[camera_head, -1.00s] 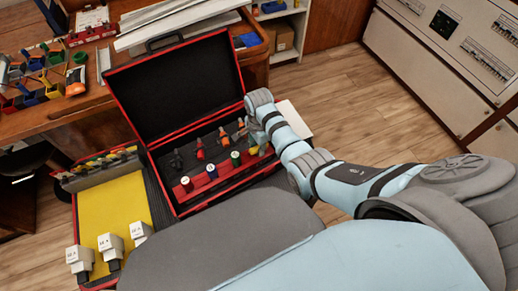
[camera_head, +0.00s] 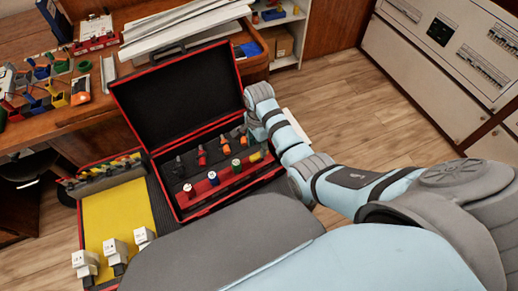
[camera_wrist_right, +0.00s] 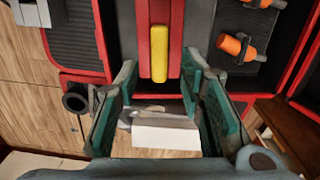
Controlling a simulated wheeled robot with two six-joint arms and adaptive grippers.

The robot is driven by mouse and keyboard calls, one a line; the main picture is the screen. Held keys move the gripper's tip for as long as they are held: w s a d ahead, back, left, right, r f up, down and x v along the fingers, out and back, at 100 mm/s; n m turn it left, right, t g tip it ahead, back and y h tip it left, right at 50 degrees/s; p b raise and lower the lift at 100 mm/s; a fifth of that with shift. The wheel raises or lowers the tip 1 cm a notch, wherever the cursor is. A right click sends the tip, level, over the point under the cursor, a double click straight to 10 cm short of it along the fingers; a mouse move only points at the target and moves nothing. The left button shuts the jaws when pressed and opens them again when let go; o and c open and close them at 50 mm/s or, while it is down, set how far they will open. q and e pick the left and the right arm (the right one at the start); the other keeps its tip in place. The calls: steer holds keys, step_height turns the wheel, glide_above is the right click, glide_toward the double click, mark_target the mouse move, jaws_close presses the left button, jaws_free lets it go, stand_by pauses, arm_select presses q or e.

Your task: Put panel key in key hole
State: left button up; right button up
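My right gripper (camera_wrist_right: 157,112) is open, its two teal fingers apart, above the near-right edge of an open red and black case (camera_head: 180,82). In the head view my right gripper (camera_head: 248,137) is partly hidden by its own wrist. In the wrist view a yellow piece (camera_wrist_right: 159,54) stands on the case's red strip, just ahead of the fingertips. A grey metal piece (camera_wrist_right: 150,117) and a white block (camera_wrist_right: 167,138) show between the fingers; I cannot tell whether the metal piece is the panel key. I cannot make out a key hole. My left gripper is not in view.
Orange-handled tools (camera_wrist_right: 232,46) lie in the case. A yellow panel (camera_head: 117,213) with white blocks (camera_head: 116,249) is left of it. A wooden bench (camera_head: 80,116) stands behind. A grey cabinet with breaker rows (camera_head: 440,60) stands at right across open floor (camera_head: 340,100).

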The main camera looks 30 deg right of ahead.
step_height(320, 180, up, 6)
steer(key=p, duration=0.1)
stand_by(0.4)
steer(key=s+d+f+n+t, duration=0.2)
steer(key=s+f+n, duration=0.3)
steer(key=s+n, duration=0.5)
steer(key=s+r+n+t, duration=0.1)
steer(key=s+r+n, duration=0.25)
steer(key=s, duration=0.35)
steer(key=s+r+n, duration=0.2)
steer(key=s+n, duration=0.2)
steer(key=s, duration=0.3)
step_height(320, 180, down, 13)
steer(key=d, duration=0.2)
steer(key=s+d+f+g, duration=0.1)
steer(key=s+f, duration=1.5)
steer(key=f, duration=0.3)
steer(key=shift+g+h, duration=0.4)
